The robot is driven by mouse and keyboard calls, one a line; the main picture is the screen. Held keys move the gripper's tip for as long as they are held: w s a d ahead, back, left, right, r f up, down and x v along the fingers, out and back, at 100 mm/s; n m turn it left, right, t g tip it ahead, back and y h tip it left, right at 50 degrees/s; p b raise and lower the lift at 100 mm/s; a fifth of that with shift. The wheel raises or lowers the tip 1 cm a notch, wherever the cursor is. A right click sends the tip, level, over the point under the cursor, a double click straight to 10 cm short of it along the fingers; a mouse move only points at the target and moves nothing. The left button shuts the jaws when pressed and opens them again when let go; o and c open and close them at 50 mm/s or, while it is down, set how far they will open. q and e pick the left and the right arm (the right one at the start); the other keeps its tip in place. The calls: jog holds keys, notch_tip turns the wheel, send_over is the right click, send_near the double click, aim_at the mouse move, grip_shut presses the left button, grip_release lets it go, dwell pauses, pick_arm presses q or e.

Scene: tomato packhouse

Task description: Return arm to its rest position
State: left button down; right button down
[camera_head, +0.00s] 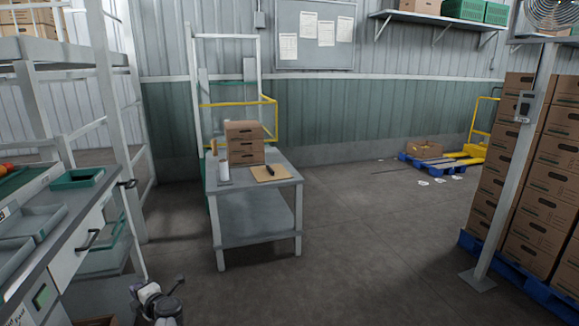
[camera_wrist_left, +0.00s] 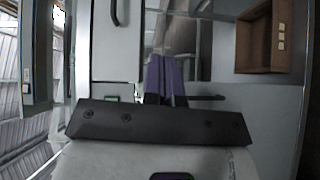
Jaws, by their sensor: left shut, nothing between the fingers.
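My left gripper (camera_head: 160,302) shows low in the head view, beside the sorting bench on the left. The lower part of the arm is cut off by the bottom edge. In the left wrist view its two purple fingers (camera_wrist_left: 165,72) are together with nothing between them. The fingers point toward a pale bench front, and no object touches them that I can see. My right gripper is not in either view.
The sorting bench (camera_head: 70,228) with trays and a white post stands close on the left. A grey table (camera_head: 255,215) carries cartons and a clipboard. Stacked cartons (camera_head: 530,190) stand right. The middle floor is clear. An open brown box (camera_wrist_left: 243,45) shows in the wrist view.

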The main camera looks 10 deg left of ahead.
pick_arm(q)
jog(key=w+r+m+t+h, duration=0.4)
jog(key=w+r+m+t, duration=0.1)
jog(key=r+m+t, duration=0.25)
jog(key=s+d+r+m+t+h+p, duration=0.1)
jog(key=s+d+r+m+h, duration=0.3)
jog(key=r+m, duration=0.45)
jog(key=s+d+r+m+t+h+p, duration=0.1)
jog(key=d+r+m+h, duration=0.55)
jog(key=r, duration=0.25)
jog(key=s+d+f+m+g+p, duration=0.2)
jog(key=s+d+m+g+p, duration=0.15)
jog(key=s+d+p, duration=0.6)
jog(key=s+d+f+m+g+p, duration=0.2)
jog(key=s+d+m+p, duration=0.3)
jog(key=s+d, duration=0.95)
jog(key=s+f+g+h+p, duration=0.1)
jog(key=s+f+g+p, duration=0.2)
jog(key=s, duration=0.6)
jog(key=s+a+f+m+g+p, duration=0.15)
jog(key=s+p, duration=0.25)
jog(key=s, duration=0.4)
jog(key=s+f+g+h+p, duration=0.1)
jog(key=s+f+g+p, duration=0.25)
jog(key=s, duration=0.55)
notch_tip(320, 180, up, 37)
jog(key=p, duration=3.6)
jog(key=shift+w+d+t+p, duration=0.15)
jog(key=shift+w+t+p, duration=0.25)
jog(key=shift+r, duration=0.1)
